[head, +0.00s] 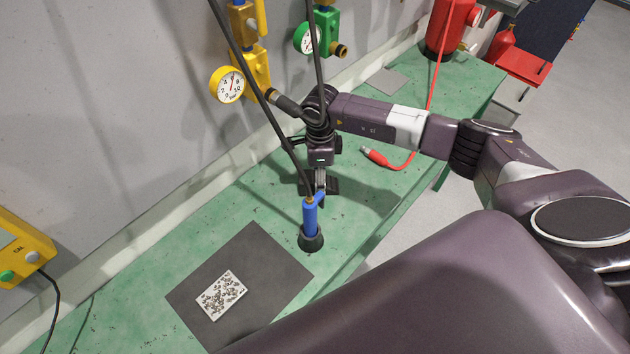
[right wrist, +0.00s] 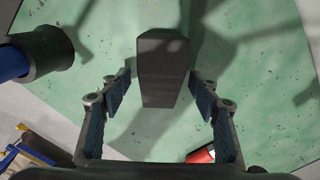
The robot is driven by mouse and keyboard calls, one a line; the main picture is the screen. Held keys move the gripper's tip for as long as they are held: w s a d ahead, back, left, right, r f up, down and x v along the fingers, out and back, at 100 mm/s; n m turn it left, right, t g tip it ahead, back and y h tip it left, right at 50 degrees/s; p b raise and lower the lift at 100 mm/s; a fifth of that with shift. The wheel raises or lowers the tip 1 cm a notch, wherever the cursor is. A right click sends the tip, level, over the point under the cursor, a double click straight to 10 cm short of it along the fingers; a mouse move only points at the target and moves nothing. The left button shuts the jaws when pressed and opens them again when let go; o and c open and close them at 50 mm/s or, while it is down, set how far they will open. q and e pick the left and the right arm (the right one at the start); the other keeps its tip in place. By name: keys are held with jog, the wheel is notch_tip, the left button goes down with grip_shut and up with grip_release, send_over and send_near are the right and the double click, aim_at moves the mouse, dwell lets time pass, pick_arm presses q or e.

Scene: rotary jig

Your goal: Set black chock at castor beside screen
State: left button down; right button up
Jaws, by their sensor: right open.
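A dark grey-black block, seemingly the black chock (right wrist: 162,62), is on the green bench between my right gripper's fingers in the right wrist view. In the head view it shows as a dark shape (head: 333,186), partly hidden behind the gripper. My right gripper (head: 321,187) points down over it. In the right wrist view its two blue-padded fingers (right wrist: 160,85) are open, with a gap on each side of the block. I cannot make out a castor. A yellow box (head: 22,248) with a small display is at the far left. My left gripper is not in view.
A blue hanging tool with a black cup (head: 311,240) is close in front of my right gripper. A dark mat (head: 262,262) with a speckled white card (head: 221,295) lies nearer. A red hose (head: 412,155) lies behind. Gauges (head: 228,84) line the wall. Green bench left of the gripper is clear.

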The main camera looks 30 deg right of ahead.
jog(key=shift+c, duration=0.6)
jog(key=shift+w, duration=0.1)
grip_shut()
